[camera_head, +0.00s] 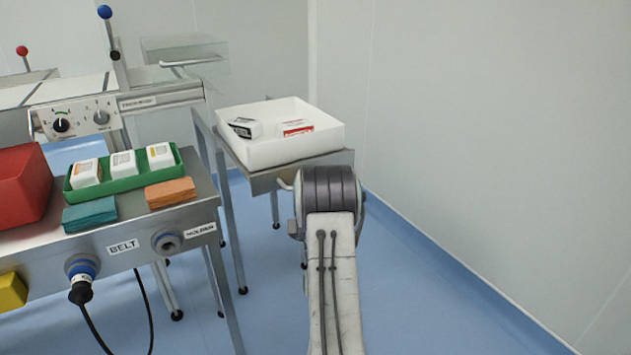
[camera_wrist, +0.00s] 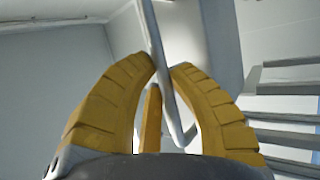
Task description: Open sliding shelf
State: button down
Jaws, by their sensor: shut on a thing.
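The steel shelf (camera_head: 320,161) stands beyond the workbench in the head view, with a white tray on it. A thin bent handle (camera_head: 284,183) shows at its front, just left of my arm. In the wrist view, my gripper (camera_wrist: 163,68) has its yellow fingers closed around a grey handle bar (camera_wrist: 157,40). The bar runs down between the fingertips, past a third finger, to a bent lower end. My arm hides the gripper and part of the shelf front in the head view.
The white tray (camera_head: 262,152) holds a few packets. The steel workbench (camera_head: 140,215) at left carries a red bin (camera_head: 22,185) and a green tray (camera_head: 75,192). A pale wall (camera_head: 480,130) bounds the right. Blue floor (camera_head: 410,300) is clear between.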

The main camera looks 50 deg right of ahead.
jog(key=shift+s+a, duration=0.1)
jog(key=shift+s, duration=0.1)
jog(key=shift+f, duration=0.1)
jog(key=c, duration=1.1)
grip_release()
